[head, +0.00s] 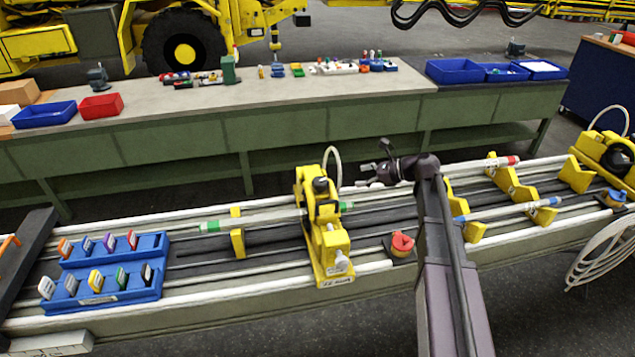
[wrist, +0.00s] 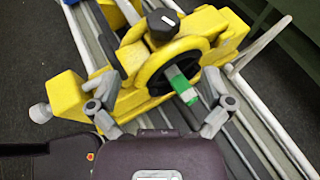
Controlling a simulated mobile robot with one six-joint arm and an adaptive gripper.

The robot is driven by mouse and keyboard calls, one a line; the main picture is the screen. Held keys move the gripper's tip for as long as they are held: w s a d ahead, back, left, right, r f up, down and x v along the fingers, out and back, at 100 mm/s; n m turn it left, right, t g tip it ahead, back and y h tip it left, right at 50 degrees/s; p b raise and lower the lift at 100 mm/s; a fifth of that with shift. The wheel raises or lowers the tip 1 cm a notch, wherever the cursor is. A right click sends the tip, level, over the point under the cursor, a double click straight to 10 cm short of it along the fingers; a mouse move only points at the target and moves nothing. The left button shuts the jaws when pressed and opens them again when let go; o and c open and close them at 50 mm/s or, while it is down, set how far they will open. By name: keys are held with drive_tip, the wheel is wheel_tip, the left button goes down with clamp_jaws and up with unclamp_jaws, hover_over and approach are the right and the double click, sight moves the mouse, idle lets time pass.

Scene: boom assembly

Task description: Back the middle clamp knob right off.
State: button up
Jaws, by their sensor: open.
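The yellow clamp unit (head: 326,235) stands across the rails at mid-bench in the head view. Its black knob (head: 321,186) is on top; in the wrist view the knob (wrist: 163,25) has a pale mark and sits above the clamp's dark ring. A green-tipped rod (wrist: 181,86) pokes through that ring towards my gripper. My gripper (head: 368,174) is just right of the clamp in the head view. In the wrist view my gripper (wrist: 158,110) is open and empty, its fingers spread either side of the rod tip. The knob is beyond the fingertips, and untouched.
A pale grey knob (wrist: 40,112) sticks out at the clamp's front end. A pale bent hose (head: 334,160) rises behind the clamp. A blue rack (head: 108,299) of coloured tags lies left; yellow V-supports (head: 512,182) stand right.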

sight(322, 182)
drive_tip(key=b+x, duration=0.4)
drive_tip(key=x, duration=0.8)
drive_tip(key=shift+f+b, duration=0.2)
drive_tip(key=shift+b, duration=0.2)
drive_tip(key=shift+x, duration=0.75)
drive_tip(key=shift+r, duration=0.1)
drive_tip(key=shift+c, duration=0.2)
